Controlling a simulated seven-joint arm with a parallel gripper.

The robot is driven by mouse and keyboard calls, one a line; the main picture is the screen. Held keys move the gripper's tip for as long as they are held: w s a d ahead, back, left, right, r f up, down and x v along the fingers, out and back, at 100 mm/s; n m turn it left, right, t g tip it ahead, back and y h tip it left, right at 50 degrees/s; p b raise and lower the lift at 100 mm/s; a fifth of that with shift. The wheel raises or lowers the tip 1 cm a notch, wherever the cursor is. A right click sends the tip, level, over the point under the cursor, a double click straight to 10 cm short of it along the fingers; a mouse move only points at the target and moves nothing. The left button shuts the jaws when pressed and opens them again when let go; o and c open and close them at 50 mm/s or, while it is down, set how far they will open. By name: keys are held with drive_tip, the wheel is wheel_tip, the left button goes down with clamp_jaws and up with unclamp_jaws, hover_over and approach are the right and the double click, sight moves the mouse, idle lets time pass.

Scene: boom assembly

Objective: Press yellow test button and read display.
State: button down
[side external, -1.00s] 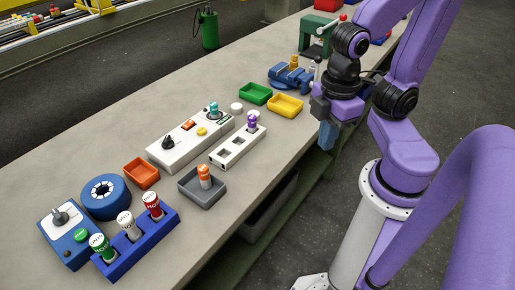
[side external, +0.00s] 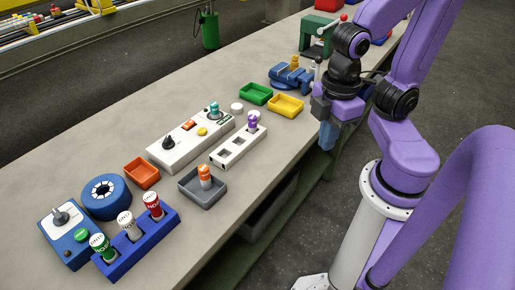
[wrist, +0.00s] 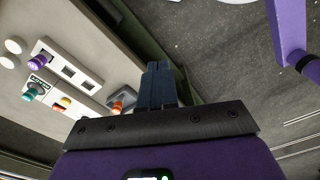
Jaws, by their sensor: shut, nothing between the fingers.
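The yellow test button (side external: 202,131) is a small round cap on a long white panel (side external: 181,149) in the middle of the bench. The same panel carries a black knob (side external: 168,143), an orange switch (side external: 189,125), a teal-topped plug (side external: 214,109) and a small dark display with green marks (side external: 226,120). The display's text is too small to read. In the wrist view the panel's display (wrist: 41,81) shows at the left. My gripper (side external: 327,142) is shut and empty, past the bench's right edge, well right of the button. Its closed fingers show in the wrist view (wrist: 157,82).
A white socket block (side external: 232,151) with a purple-topped plug stands right of the panel. A grey tray (side external: 190,191) holds an orange-topped plug. Green (side external: 256,91) and yellow (side external: 286,108) trays and a blue vise (side external: 290,78) lie farther back. Bare bench shows left of the panel.

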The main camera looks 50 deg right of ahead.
drive_tip(key=shift+a, duration=0.1)
drive_tip(key=w+a+f+m+y, duration=0.1)
drive_tip(key=w+a+m+y, duration=0.1)
drive_tip(key=w+a+m, duration=0.55)
drive_tip(key=m+t+h, duration=0.1)
drive_tip(key=m+t, duration=0.8)
drive_tip(key=m, duration=0.4)
hover_over(205, 131)
wheel_tip(205, 131, down, 5)
drive_tip(key=shift+w+r, duration=0.1)
drive_tip(key=shift+w, duration=0.05)
drive_tip(key=shift+f, duration=4.45)
drive_tip(key=shift+f, duration=0.2)
drive_tip(key=shift+f, duration=0.25)
